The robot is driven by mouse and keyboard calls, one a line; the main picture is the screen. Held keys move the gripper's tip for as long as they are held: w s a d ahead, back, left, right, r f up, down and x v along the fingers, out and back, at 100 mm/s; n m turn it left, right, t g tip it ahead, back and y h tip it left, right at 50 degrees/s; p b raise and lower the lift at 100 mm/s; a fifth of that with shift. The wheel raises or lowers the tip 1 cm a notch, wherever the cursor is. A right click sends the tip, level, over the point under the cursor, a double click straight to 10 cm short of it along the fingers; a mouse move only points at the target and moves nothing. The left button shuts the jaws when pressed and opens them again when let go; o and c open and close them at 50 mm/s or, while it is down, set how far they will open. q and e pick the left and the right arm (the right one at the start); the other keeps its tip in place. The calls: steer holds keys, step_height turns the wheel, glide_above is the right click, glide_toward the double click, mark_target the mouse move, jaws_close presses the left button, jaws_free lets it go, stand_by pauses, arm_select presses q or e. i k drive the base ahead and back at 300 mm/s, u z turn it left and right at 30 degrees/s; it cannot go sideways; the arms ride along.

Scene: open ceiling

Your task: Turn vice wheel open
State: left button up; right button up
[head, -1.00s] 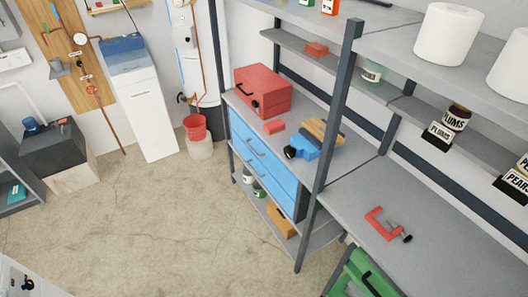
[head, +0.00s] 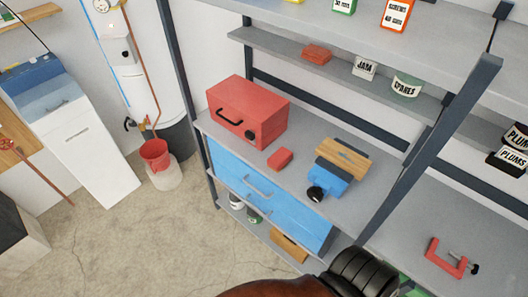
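The blue vice (head: 334,176) sits on the grey workbench, right of the red toolbox. Its dark round wheel (head: 315,193) faces the front of the bench, toward the lower left. A wooden block (head: 342,157) lies across the vice or right behind it; I cannot tell whether the jaws grip it. A dark ribbed part and a brown rounded part of my own arm show at the bottom edge, below the bench. Neither gripper's fingers show, and nothing touches the wheel.
A red toolbox (head: 247,111) and a small red block (head: 280,159) stand left of the vice. A dark shelf post (head: 441,145) rises to its right. A red clamp (head: 446,257) lies on the right-hand bench. Blue drawers (head: 262,190) are below.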

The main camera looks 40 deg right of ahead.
mark_target(315, 194)
steer(key=i, duration=3.2)
steer(key=z, duration=4.65)
steer(key=i, duration=0.5)
